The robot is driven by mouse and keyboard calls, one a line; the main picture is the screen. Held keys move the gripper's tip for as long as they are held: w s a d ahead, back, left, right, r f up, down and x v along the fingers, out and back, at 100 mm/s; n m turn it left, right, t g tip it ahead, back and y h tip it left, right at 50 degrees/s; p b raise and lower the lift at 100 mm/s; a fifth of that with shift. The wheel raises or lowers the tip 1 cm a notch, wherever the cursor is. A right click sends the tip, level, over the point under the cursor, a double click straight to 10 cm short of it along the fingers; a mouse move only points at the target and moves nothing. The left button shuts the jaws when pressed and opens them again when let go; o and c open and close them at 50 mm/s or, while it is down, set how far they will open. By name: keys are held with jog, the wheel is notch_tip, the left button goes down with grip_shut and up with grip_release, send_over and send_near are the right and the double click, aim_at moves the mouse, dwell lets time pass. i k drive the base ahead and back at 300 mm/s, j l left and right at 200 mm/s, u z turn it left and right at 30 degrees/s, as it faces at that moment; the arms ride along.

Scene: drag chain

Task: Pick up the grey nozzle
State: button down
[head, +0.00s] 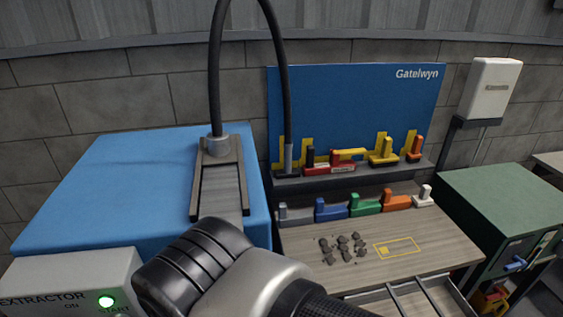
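A short grey nozzle (288,158) shows at the lower end of a black hose. It is upright at the left end of the grey shelf, in front of the blue board; I cannot tell what supports it. Another grey piece (294,213), low with a raised end, stands at the left of a row of coloured pieces on the bench. The frame does not settle which of the two grey things the task names. My arm fills the bottom middle, well in front of both. My gripper's fingers do not show.
The black hose (285,80) arches up from a grey bracket on the blue box (125,175). Red, yellow and orange pieces stand on the shelf (385,172). Dark lumps (342,248) lie on the wooden bench (435,243), left of a yellow outline. A green cabinet (500,203) stands right.

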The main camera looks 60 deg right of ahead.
aim_at(287, 171)
jog(key=z, duration=1.85)
